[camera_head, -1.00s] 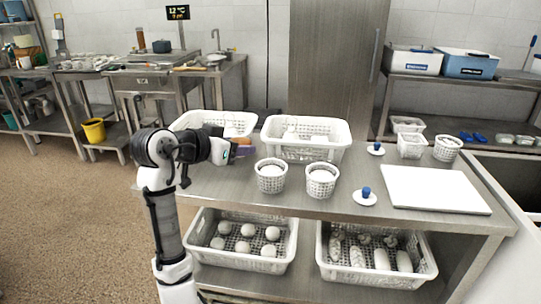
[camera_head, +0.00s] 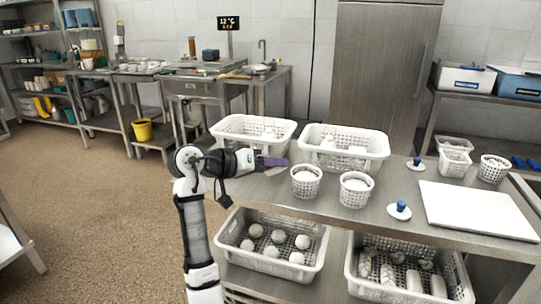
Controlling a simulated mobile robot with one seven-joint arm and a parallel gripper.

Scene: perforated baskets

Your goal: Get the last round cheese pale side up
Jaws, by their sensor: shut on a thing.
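My gripper (camera_head: 274,162), with purple fingers, is at the left of the steel table, in front of the left large white basket and left of the small round baskets. It is shut on a small tan thing (camera_head: 274,171), mostly hidden by the fingers; I cannot tell for sure that it is a round cheese. Several pale round pieces (camera_head: 277,236) lie in the lower left basket (camera_head: 270,264). Two small round perforated baskets (camera_head: 306,187) (camera_head: 355,194) stand on the tabletop with white contents, whose upward side I cannot make out.
Two large white perforated baskets (camera_head: 252,136) (camera_head: 343,160) stand behind the small ones. The lower right basket (camera_head: 408,293) holds long pale pieces.

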